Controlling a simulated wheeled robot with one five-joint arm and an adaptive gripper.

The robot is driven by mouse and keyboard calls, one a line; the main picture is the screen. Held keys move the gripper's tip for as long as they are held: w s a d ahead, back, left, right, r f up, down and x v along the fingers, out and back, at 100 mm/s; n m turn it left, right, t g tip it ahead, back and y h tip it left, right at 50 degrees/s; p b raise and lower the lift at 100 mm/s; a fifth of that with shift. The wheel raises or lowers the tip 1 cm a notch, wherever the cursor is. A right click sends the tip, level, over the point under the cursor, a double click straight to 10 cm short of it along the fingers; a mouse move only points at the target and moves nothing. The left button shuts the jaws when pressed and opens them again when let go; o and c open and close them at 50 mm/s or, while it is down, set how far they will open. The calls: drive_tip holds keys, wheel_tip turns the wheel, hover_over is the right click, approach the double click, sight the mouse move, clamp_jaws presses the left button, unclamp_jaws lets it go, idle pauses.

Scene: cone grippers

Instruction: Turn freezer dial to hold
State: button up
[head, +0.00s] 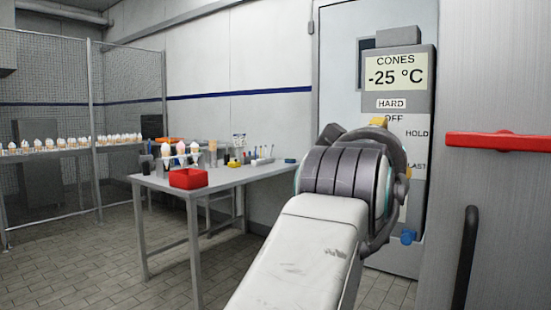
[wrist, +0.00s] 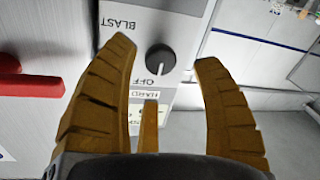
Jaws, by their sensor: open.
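The freezer control panel (head: 427,95) is on the right in the head view, with a display reading CONES -25 °C, HARD below it, and the labels OFF, HOLD and a partly hidden BLAST. The black round dial (wrist: 160,59) shows in the wrist view, with OFF and BLAST printed near it; its pointer mark seems to face OFF. The HOLD label is not readable in the wrist view. In the head view my arm hides the dial.
A red handle (head: 498,142) sticks out on the right wall, with a black bar handle (head: 466,255) below it. A table (head: 225,178) with cones, a red bin (head: 188,178) and bottles stands left of my arm. The tiled floor at left is clear.

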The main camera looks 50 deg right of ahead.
drive_tip(key=shift+w+d+b, duration=0.2)
drive_tip(key=shift+d+b, duration=0.1)
drive_tip(key=shift+d, duration=0.9)
drive_tip(key=shift+w+d+b, duration=0.2)
drive_tip(key=shift+d+b, duration=0.1)
drive_tip(key=shift+d, duration=0.85)
drive_tip(key=shift+o, duration=0.2)
